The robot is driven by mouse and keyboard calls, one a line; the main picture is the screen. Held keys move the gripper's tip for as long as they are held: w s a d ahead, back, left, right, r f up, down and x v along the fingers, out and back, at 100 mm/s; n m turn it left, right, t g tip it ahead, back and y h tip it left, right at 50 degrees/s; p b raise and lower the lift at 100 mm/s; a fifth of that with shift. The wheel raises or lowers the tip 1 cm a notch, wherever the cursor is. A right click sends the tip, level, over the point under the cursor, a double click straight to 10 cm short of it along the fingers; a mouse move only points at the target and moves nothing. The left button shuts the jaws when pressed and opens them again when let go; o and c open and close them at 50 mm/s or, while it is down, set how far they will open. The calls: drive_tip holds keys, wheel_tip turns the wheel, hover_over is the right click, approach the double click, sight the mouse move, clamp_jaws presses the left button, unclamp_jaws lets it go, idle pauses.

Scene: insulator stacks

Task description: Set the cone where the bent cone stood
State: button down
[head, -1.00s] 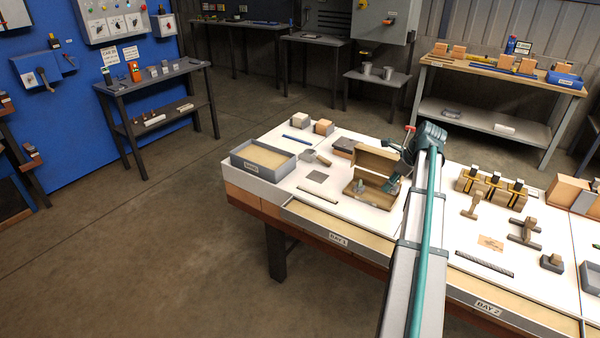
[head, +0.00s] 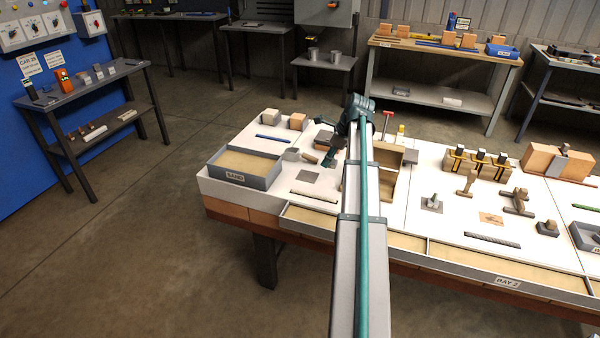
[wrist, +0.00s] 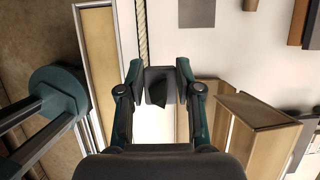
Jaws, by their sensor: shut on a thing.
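My gripper (wrist: 160,82) is shut on a small grey piece with a dark pointed part (wrist: 160,90), which looks like the cone. In the head view my gripper (head: 328,160) hangs over the white bench top, left of the open wooden box (head: 388,186), and the held piece is hard to make out. The box also shows at the right of the wrist view (wrist: 232,122). A bare grey square plate (head: 308,176) lies just left of my gripper. Another square plate (head: 428,207) carries a small grey-green cone-like piece (head: 434,199); I cannot tell whether it is bent.
A grey sand tray (head: 240,176) stands at the left end of the bench. A grey tool with a brown handle (head: 310,157) lies near my gripper. A notched strip (head: 315,195) lies by the front edge. My arm hides part of the box.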

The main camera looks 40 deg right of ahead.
drive_tip(key=w+f+p, duration=0.1)
drive_tip(key=w+f, duration=0.2)
drive_tip(key=w, duration=0.4)
approach(302, 175)
drive_tip(key=shift+w+a+f+p, duration=0.35)
drive_tip(key=shift+w+a+f, duration=0.05)
drive_tip(key=shift+a+f, duration=0.15)
drive_tip(key=shift+w+f, duration=0.45)
drive_tip(key=shift+f, duration=0.1)
drive_tip(key=shift+w+f+p, duration=0.2)
drive_tip(key=shift+f+p, duration=0.3)
drive_tip(key=shift+f, duration=1.3)
drive_tip(key=shift+f, duration=0.1)
drive_tip(key=c, duration=0.8)
unclamp_jaws()
drive_tip(key=b+v, duration=0.1)
drive_tip(key=v, duration=1.1)
drive_tip(key=shift+d, duration=0.1)
